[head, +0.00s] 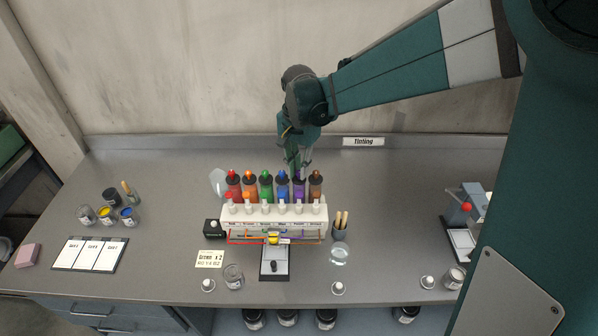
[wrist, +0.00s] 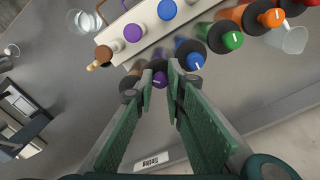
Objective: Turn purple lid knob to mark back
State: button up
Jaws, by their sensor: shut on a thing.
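The purple bottle (head: 299,191) stands in the back row of the white dispenser rack (head: 262,214), between the blue and brown bottles. Its purple lid knob (wrist: 160,80) shows in the wrist view with a pale mark on top; the fingers partly cover it, and which way the mark points is hard to tell. My gripper (head: 299,172) reaches down from above onto this knob. In the wrist view its green-padded fingers (wrist: 162,76) stand on either side of the knob, shut on it.
The blue-lidded bottle (wrist: 190,55) and brown bottle (head: 316,187) stand close on either side. A green-lidded bottle (head: 265,187) is further along. A cup of sticks (head: 340,230) stands right of the rack. The counter behind the bottles is clear up to the wall.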

jog(key=n+b, duration=0.1)
jog(key=n, duration=0.6)
jog(key=shift+b, duration=0.3)
jog(key=n+b, duration=0.1)
jog(key=n, duration=0.5)
jog(key=shift+w+n, duration=0.1)
jog(key=shift+n, duration=0.3)
jog(key=n, duration=0.7)
jog(key=shift+b, duration=0.35)
jog(key=n, duration=0.6)
jog(key=shift+n, duration=0.3)
jog(key=o, duration=0.9)
jog(key=shift+r, duration=0.15)
jog(key=shift+r, duration=5.9)
